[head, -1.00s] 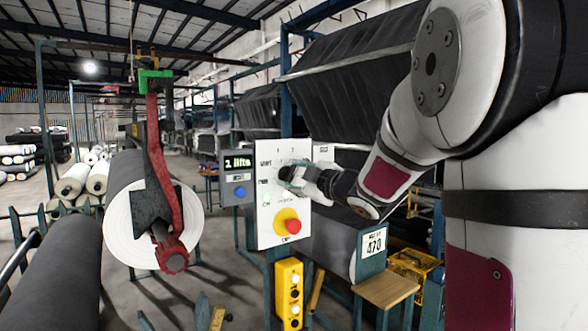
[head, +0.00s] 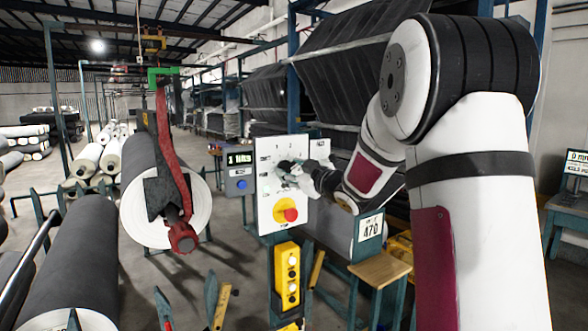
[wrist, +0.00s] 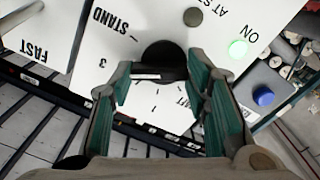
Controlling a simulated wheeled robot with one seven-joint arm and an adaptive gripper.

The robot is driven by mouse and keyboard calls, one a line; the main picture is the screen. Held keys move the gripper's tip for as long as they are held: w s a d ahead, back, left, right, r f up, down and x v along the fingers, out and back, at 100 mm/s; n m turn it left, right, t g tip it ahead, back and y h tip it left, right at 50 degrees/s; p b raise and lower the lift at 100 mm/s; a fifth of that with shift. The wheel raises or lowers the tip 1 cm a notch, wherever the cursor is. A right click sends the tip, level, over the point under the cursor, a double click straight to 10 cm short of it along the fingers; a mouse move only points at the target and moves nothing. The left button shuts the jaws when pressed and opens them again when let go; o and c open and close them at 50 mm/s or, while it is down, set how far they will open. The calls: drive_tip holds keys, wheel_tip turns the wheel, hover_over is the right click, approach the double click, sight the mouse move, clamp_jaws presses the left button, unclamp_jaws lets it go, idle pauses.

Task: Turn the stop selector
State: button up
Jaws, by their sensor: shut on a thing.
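The white control panel (head: 268,205) stands in the middle of the head view. In the wrist view, a black round selector knob (wrist: 163,52) sits on the panel (wrist: 110,55), with a white line on its bar. Marks 1 and 3 and the word STAND are printed around it. My gripper (wrist: 160,76) is shut on the knob's bar, one green-padded finger on each side. In the head view my gripper (head: 293,172) is at the panel's upper part and hides the knob. Which mark the line points to, I cannot tell.
A red button on a yellow disc (head: 290,214) is low on the panel. A grey box with a display and blue button (head: 238,184) adjoins its left side. A yellow pendant (head: 287,275) hangs below. A large roll with a red arm (head: 172,200) stands left. A green lamp (wrist: 238,48) is lit.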

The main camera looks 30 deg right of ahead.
drive_tip(key=o, duration=1.2)
drive_tip(key=shift+c, duration=0.2)
drive_tip(key=s, duration=1.2)
drive_tip(key=shift+d, duration=0.2)
